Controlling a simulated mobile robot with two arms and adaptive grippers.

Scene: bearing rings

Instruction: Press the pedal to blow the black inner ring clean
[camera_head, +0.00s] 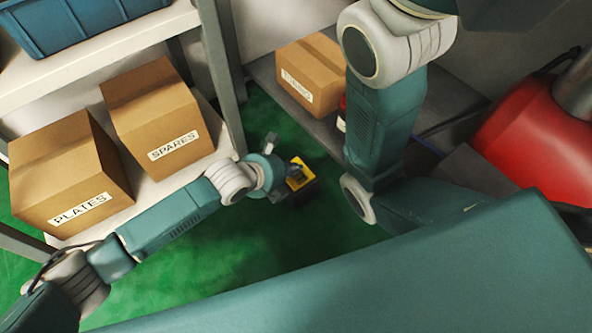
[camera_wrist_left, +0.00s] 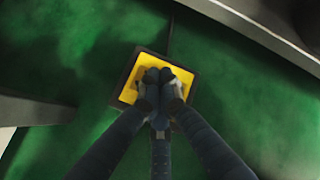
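The pedal is a yellow plate on a dark base on the green floor; it shows in the head view (camera_head: 301,181) and the left wrist view (camera_wrist_left: 129,93). My left gripper (camera_head: 293,172) reaches down to the pedal from the left. In the left wrist view its dark fingers (camera_wrist_left: 163,77) are drawn together over the middle of the yellow plate, with nothing seen between them. Whether the fingertips touch the plate or hover just above it, I cannot tell. My right arm shows in the head view, but its gripper does not. The black inner ring is not seen in either view.
Shelving on the left holds a PLATES box (camera_head: 68,172), a SPARES box (camera_head: 158,115) and a blue bin (camera_head: 80,25). Another labelled box (camera_head: 312,72) stands on a grey surface behind the pedal. A red rounded object (camera_head: 540,140) is at right. Green floor surrounds the pedal.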

